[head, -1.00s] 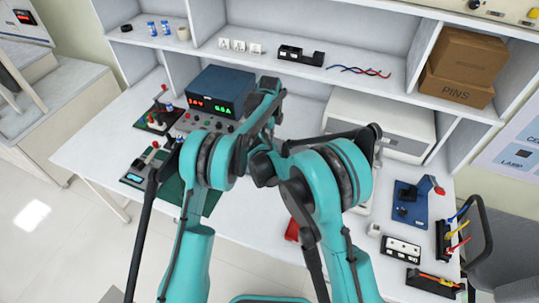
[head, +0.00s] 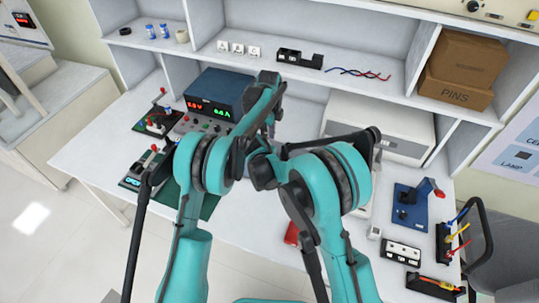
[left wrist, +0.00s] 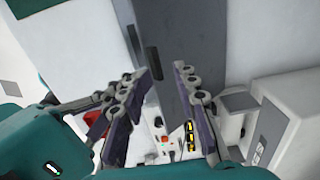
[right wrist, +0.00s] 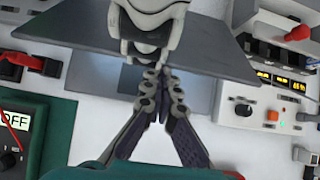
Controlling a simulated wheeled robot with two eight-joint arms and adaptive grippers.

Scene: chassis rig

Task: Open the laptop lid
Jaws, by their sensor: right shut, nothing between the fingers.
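The laptop is hidden behind my arms in the head view. In the right wrist view its dark grey lid (right wrist: 215,60) stands raised as a slanted panel, with a paler grey surface (right wrist: 95,75) below it. My right gripper (right wrist: 164,75) is shut and empty, its fingertips just below the lid; I cannot tell if they touch it. A grey gripper part of my other arm covers the lid's middle. In the left wrist view my left gripper (left wrist: 168,70) has its fingers apart, with a dark grey panel (left wrist: 185,35), apparently the lid, seen between and beyond them.
A blue power supply (head: 212,95) with lit displays stands at the back left. A white box-shaped instrument (head: 395,120) stands at the back right. A blue fixture (head: 410,205), a white socket strip (head: 401,250) and a tool holder (head: 435,287) lie at the right. Shelves close off the back.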

